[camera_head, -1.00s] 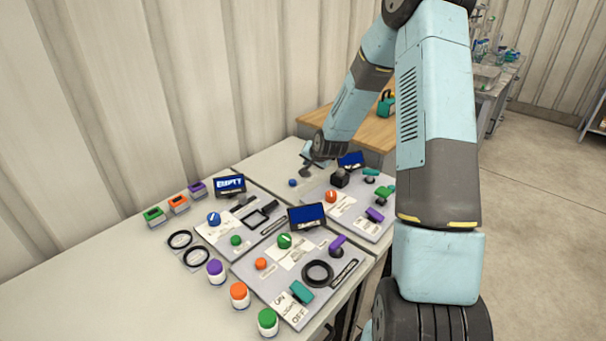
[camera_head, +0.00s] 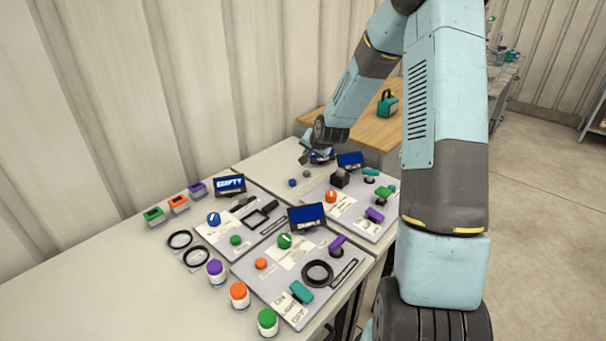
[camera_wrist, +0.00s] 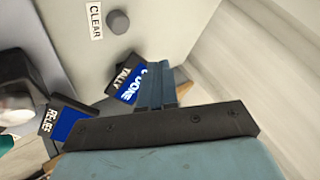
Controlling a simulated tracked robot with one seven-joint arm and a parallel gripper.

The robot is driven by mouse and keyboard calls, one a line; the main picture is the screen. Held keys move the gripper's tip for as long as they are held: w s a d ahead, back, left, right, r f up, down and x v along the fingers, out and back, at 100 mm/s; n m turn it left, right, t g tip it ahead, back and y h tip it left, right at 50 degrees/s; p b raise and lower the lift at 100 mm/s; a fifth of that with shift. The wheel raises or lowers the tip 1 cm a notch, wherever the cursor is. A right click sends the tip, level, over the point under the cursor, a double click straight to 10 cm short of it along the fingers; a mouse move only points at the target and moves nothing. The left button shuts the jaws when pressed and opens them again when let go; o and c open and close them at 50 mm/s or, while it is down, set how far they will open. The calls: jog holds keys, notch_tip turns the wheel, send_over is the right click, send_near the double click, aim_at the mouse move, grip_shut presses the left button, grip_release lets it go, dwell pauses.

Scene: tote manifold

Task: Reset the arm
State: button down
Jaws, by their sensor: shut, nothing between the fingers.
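My gripper (camera_head: 306,157) is at the far end of the table, at the end of my light blue arm. It is small in the head view and partly hidden by its own wrist. In the wrist view its fingers (camera_wrist: 158,88) are together with nothing between them. They are over a small screen labelled TALLY (camera_wrist: 129,84), whose blue face reads partly "DONE" and is partly covered by the fingers. I cannot tell how far above the screen they are. A grey round button (camera_wrist: 118,21) sits beside a CLEAR label (camera_wrist: 96,20).
Panels with knobs, valves and screens cover the table's right side, including a RELIEF screen (camera_wrist: 66,122) and a blue screen (camera_head: 306,216). Several colored-lid jars, such as the orange one (camera_head: 239,294), stand in front. The table's left front (camera_head: 120,290) is bare.

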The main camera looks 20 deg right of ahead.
jog(key=s+a+r+n+g+h, duration=0.2)
jog(key=s+r+n, duration=0.3)
jog(key=s+r, duration=1.5)
jog(key=s+r+n, duration=0.1)
jog(key=s+r, duration=0.2)
jog(key=s, duration=0.9)
jog(key=s+r+n+g, duration=0.1)
jog(key=s+r, duration=0.2)
jog(key=s, duration=0.9)
jog(key=shift+d+r+y, duration=0.15)
jog(key=shift+y, duration=0.15)
jog(key=shift+s, duration=0.1)
